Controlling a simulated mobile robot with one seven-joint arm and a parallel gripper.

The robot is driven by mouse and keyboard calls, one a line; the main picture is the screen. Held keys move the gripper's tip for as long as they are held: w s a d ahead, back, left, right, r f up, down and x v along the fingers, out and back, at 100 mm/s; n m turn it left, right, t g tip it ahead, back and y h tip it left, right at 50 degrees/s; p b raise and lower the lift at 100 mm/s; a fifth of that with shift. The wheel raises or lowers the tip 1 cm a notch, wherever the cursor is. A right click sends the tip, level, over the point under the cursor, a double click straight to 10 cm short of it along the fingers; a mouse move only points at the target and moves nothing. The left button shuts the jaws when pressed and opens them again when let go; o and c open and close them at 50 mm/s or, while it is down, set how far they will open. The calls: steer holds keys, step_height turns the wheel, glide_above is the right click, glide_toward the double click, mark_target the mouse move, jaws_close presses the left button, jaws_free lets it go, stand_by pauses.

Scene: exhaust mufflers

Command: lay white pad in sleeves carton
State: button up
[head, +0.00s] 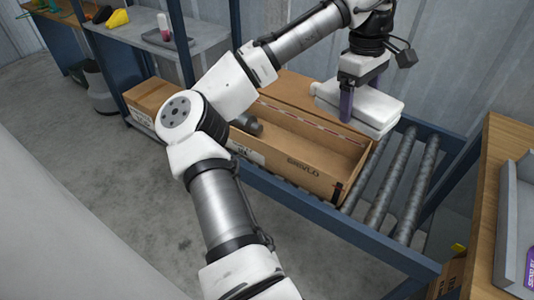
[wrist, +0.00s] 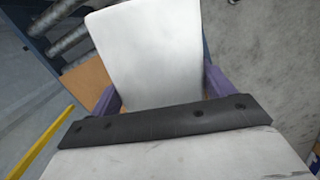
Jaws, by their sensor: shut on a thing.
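The white pad (head: 366,106) is a thick white block held in my gripper (head: 346,102), whose purple fingers are shut on it. In the wrist view the white pad (wrist: 152,55) fills the top middle, between the two purple fingers. The sleeves carton (head: 310,165) is a long open brown cardboard box on the roller conveyor, with dark lettering on its near side. The pad is above the carton's right end and far edge, and appears apart from it. A dark grey cylinder (head: 246,124) shows in the carton's left part; my arm hides some of the carton.
The roller conveyor (head: 405,185) has bare rollers right of the carton. Another cardboard box (head: 152,98) stands at the left. A wooden table (head: 492,190) with a grey tray (head: 510,235) is at the right. A shelf (head: 150,40) with small items stands behind.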

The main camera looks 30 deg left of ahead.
mark_target(334, 101)
steer(key=a+f, duration=0.1)
steer(key=a+f+n+b, duration=0.1)
steer(key=a, duration=0.1)
steer(key=a+f+n+b, duration=0.1)
steer(key=a, duration=0.1)
steer(key=shift+w+a, duration=0.2)
steer(key=shift+w, duration=0.15)
step_height(334, 101, down, 14)
steer(key=shift+r, duration=0.2)
steer(key=shift+f, duration=2.6)
steer(key=shift+f, duration=0.15)
steer(key=o, duration=0.9)
steer(key=shift+c, duration=0.2)
